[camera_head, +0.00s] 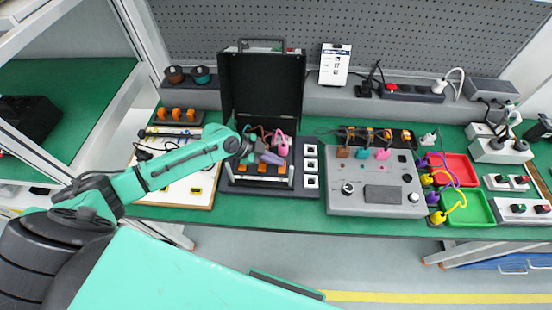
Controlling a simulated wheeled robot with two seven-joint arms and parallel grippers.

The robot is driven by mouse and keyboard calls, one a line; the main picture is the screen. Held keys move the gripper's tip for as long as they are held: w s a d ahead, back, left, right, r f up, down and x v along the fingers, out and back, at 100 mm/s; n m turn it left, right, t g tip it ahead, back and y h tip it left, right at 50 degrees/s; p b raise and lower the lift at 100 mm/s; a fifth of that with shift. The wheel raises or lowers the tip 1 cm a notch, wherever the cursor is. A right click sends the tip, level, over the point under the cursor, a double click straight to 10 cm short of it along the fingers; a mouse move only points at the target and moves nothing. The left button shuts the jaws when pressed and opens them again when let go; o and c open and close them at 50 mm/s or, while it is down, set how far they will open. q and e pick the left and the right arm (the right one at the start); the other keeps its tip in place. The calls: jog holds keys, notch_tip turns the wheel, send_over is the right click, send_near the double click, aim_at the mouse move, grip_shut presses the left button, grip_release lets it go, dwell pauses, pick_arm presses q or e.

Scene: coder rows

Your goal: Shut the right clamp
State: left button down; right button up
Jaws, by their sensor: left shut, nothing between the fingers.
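The station with the raised black lid (262,88) stands on the table at the centre. Inside its base are a pink piece (282,144), standing up on the right, and a purple-grey piece (271,158) lying in front of it. These look like clamp handles, but they are too small to tell which is the right clamp or how it stands. My left gripper (250,144) is at the left side of these pieces, shut and empty; its fingertips are small and partly hidden by its wrist. I cannot tell whether it touches anything. My right gripper is not in view.
Three white switches (311,166) stand right of the station. Further right are a grey control box (376,193), a red tray (462,168) and a green tray (467,208). A white board (172,190) lies to the left. The green table's front strip is clear.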

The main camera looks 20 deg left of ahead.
pick_arm(q)
jog(key=b, duration=0.1)
jog(key=f+b, duration=0.1)
jog(key=shift+w+a+f+g+b, duration=0.1)
jog(key=shift+w+g+b, duration=0.15)
jog(key=shift+g+b, duration=0.15)
jog(key=shift+s+r+p, duration=0.15)
jog(key=shift+r+p, duration=0.1)
jog(key=shift+p, duration=0.1)
jog(key=shift+s+p, duration=0.6)
jog(key=shift+s+d, duration=0.2)
jog(key=shift+s, duration=0.1)
